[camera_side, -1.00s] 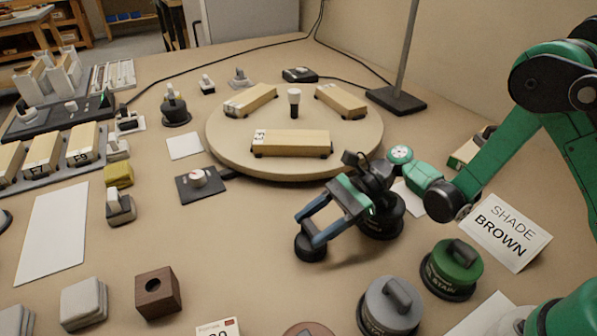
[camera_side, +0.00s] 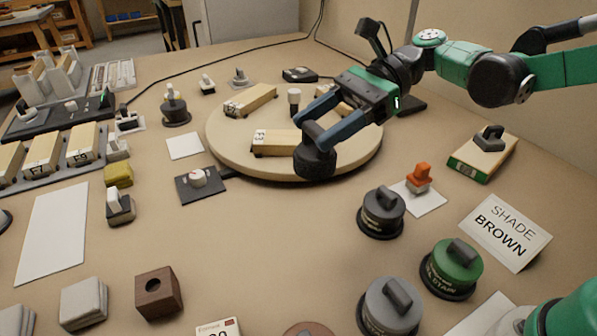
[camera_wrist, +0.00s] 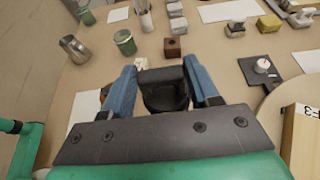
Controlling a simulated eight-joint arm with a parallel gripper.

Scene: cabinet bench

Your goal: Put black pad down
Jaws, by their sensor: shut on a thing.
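My gripper (camera_side: 318,128) is shut on the black pad (camera_side: 315,160), a dark round piece. The gripper holds it in the air, in front of the near rim of the round wooden turntable (camera_side: 350,160) as seen from the side. In the wrist view, the black pad (camera_wrist: 165,98) hangs between the two blue fingers, with its dark bar-shaped grip (camera_wrist: 162,75) between them. The pad hides part of the near wooden block (camera_side: 275,142) on the turntable in the side view. What lies directly under the pad is hard to tell.
A black-lidded tin (camera_side: 382,212), a green tin (camera_side: 451,268) and a grey tin (camera_side: 390,306) stand front right. An orange-handled pad (camera_side: 419,180) sits on white paper. A dark square plate with a white knob (camera_side: 200,181) lies left.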

